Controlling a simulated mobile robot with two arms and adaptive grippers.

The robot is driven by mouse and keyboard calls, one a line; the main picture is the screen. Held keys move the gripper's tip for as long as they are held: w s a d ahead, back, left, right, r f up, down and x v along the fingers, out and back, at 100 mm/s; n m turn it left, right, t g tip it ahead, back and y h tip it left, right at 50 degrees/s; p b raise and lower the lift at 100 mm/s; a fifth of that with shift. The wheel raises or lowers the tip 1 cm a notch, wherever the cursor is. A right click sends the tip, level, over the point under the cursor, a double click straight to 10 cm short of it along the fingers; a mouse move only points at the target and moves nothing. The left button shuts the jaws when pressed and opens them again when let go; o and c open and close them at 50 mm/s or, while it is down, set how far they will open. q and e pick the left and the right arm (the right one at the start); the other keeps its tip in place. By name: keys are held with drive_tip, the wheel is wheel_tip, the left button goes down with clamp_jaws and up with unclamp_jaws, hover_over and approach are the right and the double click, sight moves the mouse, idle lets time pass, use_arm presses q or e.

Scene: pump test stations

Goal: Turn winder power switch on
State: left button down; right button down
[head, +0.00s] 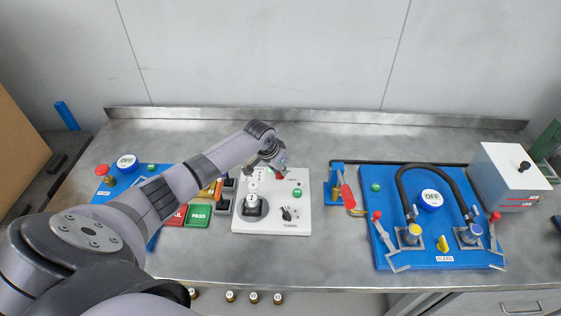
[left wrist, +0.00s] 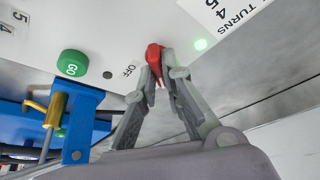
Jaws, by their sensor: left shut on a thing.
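The white winder panel (head: 271,222) stands on the metal bench in the middle of the head view, and its face shows in the left wrist view (left wrist: 105,30). Its red switch (left wrist: 153,58) sits beside the "OFF" print. My left gripper (head: 277,167) reaches the panel's far right part. In the left wrist view the left gripper (left wrist: 158,68) has its fingers shut on the red switch. A small green light (left wrist: 201,44) glows near the "TURNS" display. The green GO button (left wrist: 72,63) is left of the switch. My right gripper is out of view.
A blue pump board (head: 440,258) with a black hose and valves is at right, beside a grey box (head: 502,175). A blue stand (head: 337,187) with a red handle is close to the panel's right. The front bench strip is clear.

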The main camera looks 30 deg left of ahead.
use_arm(q)
drive_tip(key=shift+r+n+y+p, duration=0.1)
drive_tip(key=shift+n+y+p, duration=0.3)
drive_tip(key=shift+n+p, duration=0.45)
drive_tip(key=c, duration=1.7)
unclamp_jaws()
drive_tip(key=v, duration=1.1)
drive_tip(key=shift+s+r, duration=0.2)
drive_tip(key=shift+r, duration=0.15)
